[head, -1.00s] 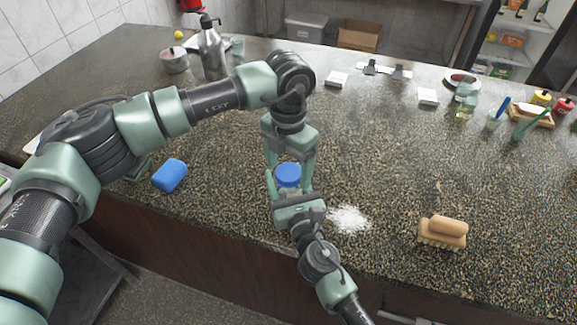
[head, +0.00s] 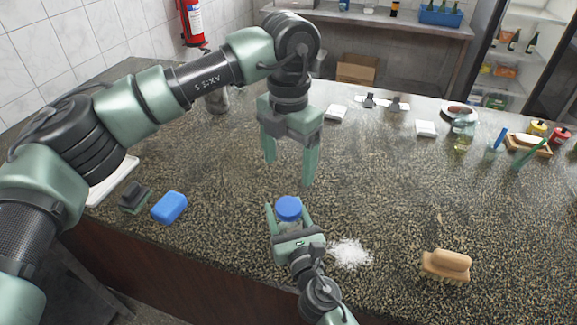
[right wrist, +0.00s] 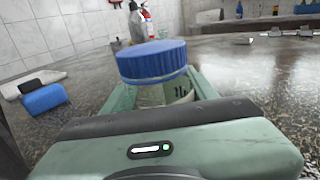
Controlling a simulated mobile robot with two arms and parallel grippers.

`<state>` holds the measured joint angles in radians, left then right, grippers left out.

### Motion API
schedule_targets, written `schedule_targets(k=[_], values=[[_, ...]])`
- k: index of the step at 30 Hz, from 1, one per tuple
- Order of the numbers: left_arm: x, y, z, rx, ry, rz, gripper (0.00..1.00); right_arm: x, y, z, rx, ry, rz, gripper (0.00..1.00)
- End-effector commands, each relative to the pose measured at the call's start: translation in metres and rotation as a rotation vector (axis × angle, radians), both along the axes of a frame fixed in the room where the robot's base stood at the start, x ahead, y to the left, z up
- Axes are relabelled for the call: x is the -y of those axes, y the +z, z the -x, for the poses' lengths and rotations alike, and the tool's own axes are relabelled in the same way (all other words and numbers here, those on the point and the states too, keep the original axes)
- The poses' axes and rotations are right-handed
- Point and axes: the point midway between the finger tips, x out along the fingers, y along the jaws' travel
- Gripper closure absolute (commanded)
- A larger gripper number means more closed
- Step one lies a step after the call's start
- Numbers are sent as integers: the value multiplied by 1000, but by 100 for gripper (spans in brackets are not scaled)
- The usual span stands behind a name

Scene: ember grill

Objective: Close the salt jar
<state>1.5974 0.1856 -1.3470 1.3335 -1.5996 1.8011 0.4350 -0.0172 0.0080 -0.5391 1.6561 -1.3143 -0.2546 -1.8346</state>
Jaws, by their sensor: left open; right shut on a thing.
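The salt jar (head: 289,222) is a small clear jar with its blue lid (head: 288,207) on top. It stands upright on the counter near the front edge. My right gripper (head: 289,218) is shut around the jar's body from the front, and the right wrist view shows the jar (right wrist: 165,93) between its fingers with the blue lid (right wrist: 152,62) above them. The lid looks level and seated on the jar. My left gripper (head: 290,168) is open and empty, pointing down above and behind the jar, clear of the lid.
Spilled white salt (head: 349,253) lies right of the jar. A wooden brush (head: 446,265) is further right, and a blue sponge (head: 169,207) is at the left. White blocks and a glass bottle (head: 464,135) stand toward the back. The counter (head: 380,185) between is mostly clear.

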Motion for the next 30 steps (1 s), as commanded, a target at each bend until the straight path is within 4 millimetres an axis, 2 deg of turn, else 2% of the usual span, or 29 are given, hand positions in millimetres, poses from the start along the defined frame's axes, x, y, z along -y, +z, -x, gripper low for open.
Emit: schedule_targets(k=[4,5,6,7,16,19,30], values=[[0,0,0,0,0,0,23,0,0,0,-1,0,0,100],[0,0,0,0,0,0,23,0,0,0,-1,0,0,34],[0,0,0,0,0,0,23,0,0,0,-1,0,0,23],[0,0,0,0,0,0,23,0,0,0,-1,0,0,17],[0,-1,0,0,0,0,23,0,0,0,0,0,0,17],[0,-1,0,0,0,0,23,2,-1,6,-1,0,0,17],[0,-10,0,0,0,0,23,19,-3,62,-2,1,1,17]])
